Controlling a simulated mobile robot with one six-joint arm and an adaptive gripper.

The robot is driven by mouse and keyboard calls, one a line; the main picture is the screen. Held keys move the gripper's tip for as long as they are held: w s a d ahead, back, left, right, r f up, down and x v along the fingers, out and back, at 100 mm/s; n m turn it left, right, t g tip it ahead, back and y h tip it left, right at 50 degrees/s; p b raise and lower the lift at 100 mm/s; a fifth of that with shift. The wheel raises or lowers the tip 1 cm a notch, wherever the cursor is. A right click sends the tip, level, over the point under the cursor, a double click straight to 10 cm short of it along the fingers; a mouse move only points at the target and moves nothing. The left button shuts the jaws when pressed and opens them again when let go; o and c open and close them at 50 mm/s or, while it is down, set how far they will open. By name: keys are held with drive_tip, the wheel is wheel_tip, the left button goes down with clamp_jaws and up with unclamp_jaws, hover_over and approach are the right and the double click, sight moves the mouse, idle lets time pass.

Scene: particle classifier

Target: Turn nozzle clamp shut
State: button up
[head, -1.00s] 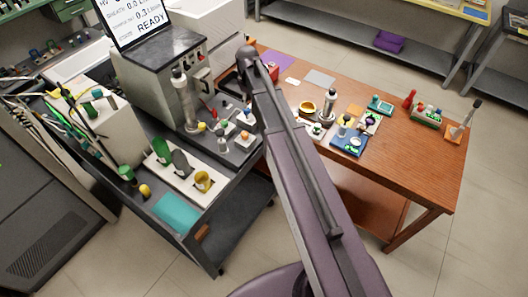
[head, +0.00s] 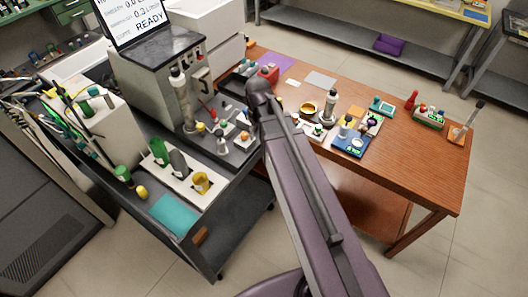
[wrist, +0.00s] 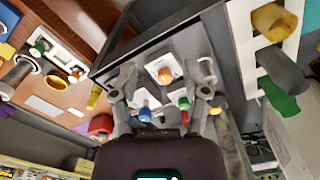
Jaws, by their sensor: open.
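The classifier machine (head: 150,78) stands on a dark cart at the left in the head view, with a screen (head: 135,22) reading READY. A silver column (head: 182,98) stands at its front. I cannot tell which small part is the nozzle clamp. In the wrist view my gripper (wrist: 168,70) is open, its two fingers spread above the cart's dark deck. Small white plates with an orange knob (wrist: 165,75), a blue knob (wrist: 145,115) and a green-and-red part (wrist: 184,107) show between and below the fingers. In the head view my arm hides the gripper.
A white holder with green, grey and yellow cylinders (head: 201,182) and a teal mat (head: 174,215) are at the cart's front. The wooden table (head: 400,165) to the right carries a blue tray (head: 350,144) and several small items. The floor in front is clear.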

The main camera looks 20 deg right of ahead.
drive_tip(key=s+f+m+b, duration=0.1)
drive_tip(key=s+m, duration=0.1)
drive_tip(key=s, duration=0.5)
drive_tip(key=shift+f, duration=0.3)
drive_tip(key=shift+w+a, duration=0.1)
idle(1.4)
